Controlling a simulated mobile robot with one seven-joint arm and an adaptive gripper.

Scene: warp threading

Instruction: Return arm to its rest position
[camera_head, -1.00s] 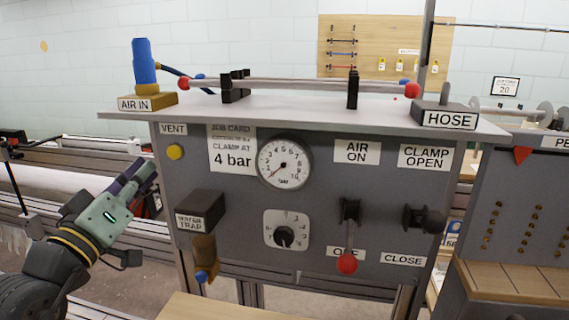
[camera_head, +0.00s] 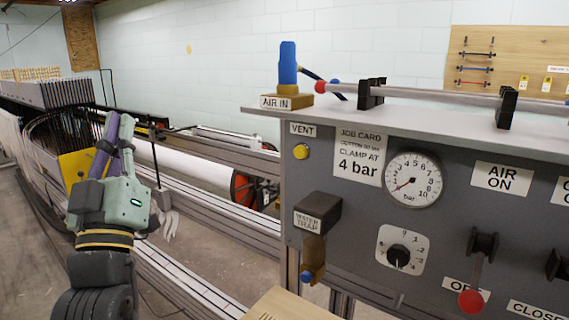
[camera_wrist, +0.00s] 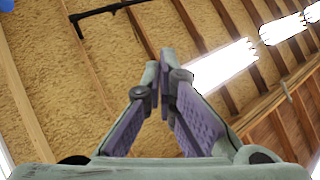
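My gripper (camera_head: 119,122) is at the left in the head view, raised with its fingers pointing up. In the wrist view, the two fingers of my gripper (camera_wrist: 160,72) come together at the tips with nothing visible between them. The wrist camera looks up at the ceiling. The gripper is apart from the grey control panel, well to its left.
The grey panel (camera_head: 350,226) stands at the right, with a gauge (camera_head: 413,180), a water trap (camera_head: 317,212) and a red-knobbed lever (camera_head: 472,300). A loom with metal rails (camera_head: 205,228) runs behind my arm. Ceiling lamps (camera_wrist: 222,66) show in the wrist view.

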